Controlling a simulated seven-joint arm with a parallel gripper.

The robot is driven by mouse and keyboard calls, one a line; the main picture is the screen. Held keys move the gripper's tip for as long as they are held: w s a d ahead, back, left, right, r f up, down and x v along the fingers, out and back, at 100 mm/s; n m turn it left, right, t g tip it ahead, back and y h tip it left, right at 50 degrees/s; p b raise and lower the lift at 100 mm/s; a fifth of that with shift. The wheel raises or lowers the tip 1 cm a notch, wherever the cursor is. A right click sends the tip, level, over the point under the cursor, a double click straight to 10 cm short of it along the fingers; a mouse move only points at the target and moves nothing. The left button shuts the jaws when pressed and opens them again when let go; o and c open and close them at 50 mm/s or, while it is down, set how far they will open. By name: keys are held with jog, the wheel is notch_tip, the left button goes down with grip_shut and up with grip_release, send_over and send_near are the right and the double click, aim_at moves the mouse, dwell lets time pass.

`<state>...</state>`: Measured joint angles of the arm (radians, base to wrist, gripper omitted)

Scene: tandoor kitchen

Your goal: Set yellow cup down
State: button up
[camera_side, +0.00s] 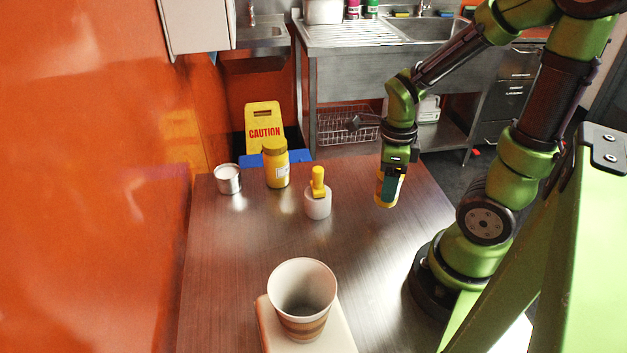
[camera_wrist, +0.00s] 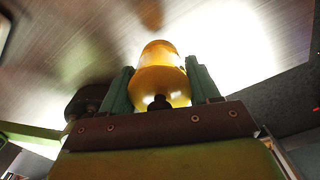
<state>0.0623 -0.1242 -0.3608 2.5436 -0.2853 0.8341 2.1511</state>
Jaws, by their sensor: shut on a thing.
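The yellow cup (camera_side: 380,199) is at my gripper (camera_side: 390,188), over the right part of the brown table (camera_side: 265,250) in the side view. My gripper points down and hides most of the cup there. In the wrist view the glossy yellow cup (camera_wrist: 160,68) sits between the two green fingers of my gripper (camera_wrist: 161,88), which are shut on it. I cannot tell whether the cup's underside touches the table.
A metal can (camera_side: 228,180), a yellow jar (camera_side: 277,170) and a white pot with a yellow top (camera_side: 317,204) stand to the left. A large striped cup (camera_side: 301,325) stands on a pale board (camera_side: 340,335) in front. The table around my gripper is clear.

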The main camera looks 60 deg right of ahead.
jog(key=s+d+m, duration=0.5)
jog(key=d+m, duration=0.4)
jog(key=w+d, duration=0.3)
jog(key=d, duration=0.1)
jog(key=w+d, duration=0.3)
jog(key=d, duration=0.1)
jog(key=w+d+f, duration=0.1)
jog(key=w+d, duration=0.2)
jog(key=d, duration=0.1)
jog(key=shift+w+d+f, duration=0.1)
jog(key=shift+w+d, duration=0.15)
jog(key=shift+w, duration=0.1)
jog(key=shift+d+f, duration=0.1)
jog(key=shift+f, duration=0.1)
jog(key=shift+w+f, duration=0.1)
jog(key=shift+f, duration=1.45)
jog(key=shift+f, duration=0.2)
jog(key=o, duration=1.1)
jog(key=shift+o, duration=0.2)
